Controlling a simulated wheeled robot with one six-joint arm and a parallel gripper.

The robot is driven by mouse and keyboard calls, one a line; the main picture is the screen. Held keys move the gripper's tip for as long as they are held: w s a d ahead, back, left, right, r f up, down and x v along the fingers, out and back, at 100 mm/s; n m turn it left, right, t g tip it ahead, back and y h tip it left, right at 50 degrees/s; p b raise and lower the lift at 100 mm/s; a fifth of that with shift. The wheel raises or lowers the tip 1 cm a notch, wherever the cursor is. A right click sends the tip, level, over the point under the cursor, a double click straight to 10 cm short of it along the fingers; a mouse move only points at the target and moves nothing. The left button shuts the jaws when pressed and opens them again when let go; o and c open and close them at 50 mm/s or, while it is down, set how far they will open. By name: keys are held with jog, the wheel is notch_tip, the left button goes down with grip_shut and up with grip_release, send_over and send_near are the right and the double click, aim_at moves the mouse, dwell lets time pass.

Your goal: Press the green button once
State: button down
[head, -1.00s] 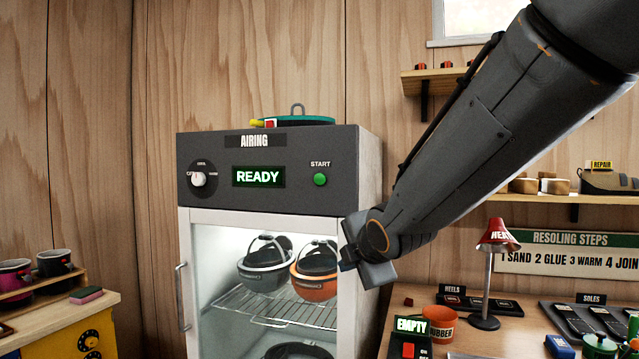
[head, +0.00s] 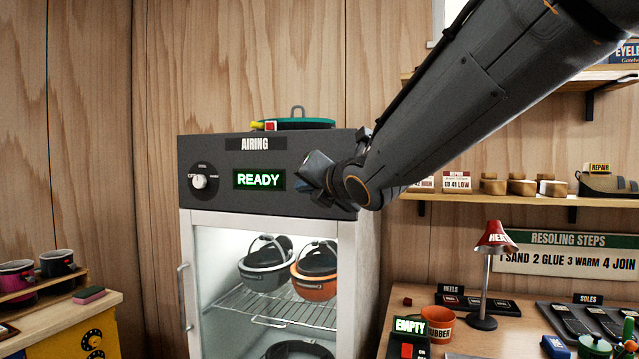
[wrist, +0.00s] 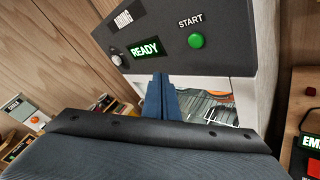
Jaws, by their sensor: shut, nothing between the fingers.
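The green button (wrist: 196,41) is round and sits under the word START on the dark front panel of the airing cabinet (head: 230,206). In the wrist view it is in plain sight, above and to the right of my fingertips. In the head view my gripper (head: 310,172) hides it. My gripper, also in the wrist view (wrist: 160,78), is shut and empty, with its blue fingers side by side. It is in front of the panel; I cannot tell the exact gap. The display (head: 258,179) reads READY in green.
A dial (head: 199,182) sits at the panel's left. Below is a glass door with helmets on racks. A teal item (head: 300,122) lies on top of the cabinet. A workbench with a red lamp (head: 495,237) and a shelf (head: 480,206) are to the right.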

jog(key=w+d+p, duration=0.3)
jog(key=w+p, duration=0.1)
jog(key=w, duration=0.4)
dwell(2.1)
jog(key=shift+w+d, duration=0.1)
jog(key=shift+w, duration=0.2)
jog(key=shift+w+d+b, duration=0.15)
jog(key=shift+w+b, duration=0.2)
jog(key=shift+w, duration=0.05)
dwell(0.7)
jog(key=shift+s, duration=0.1)
jog(key=shift+s+a+b, duration=0.3)
jog(key=shift+s+b, duration=0.35)
jog(key=shift+b, duration=0.05)
jog(key=shift+s+a+b, duration=0.3)
jog(key=shift+s+b, duration=0.3)
jog(key=shift+s, duration=0.2)
jog(key=shift+s+a+b, duration=0.25)
jog(key=shift+s+b, duration=0.3)
jog(key=shift+s, duration=0.25)
jog(key=shift+s+a+b, duration=0.3)
jog(key=shift+s+b, duration=0.3)
jog(key=shift+s, duration=0.2)
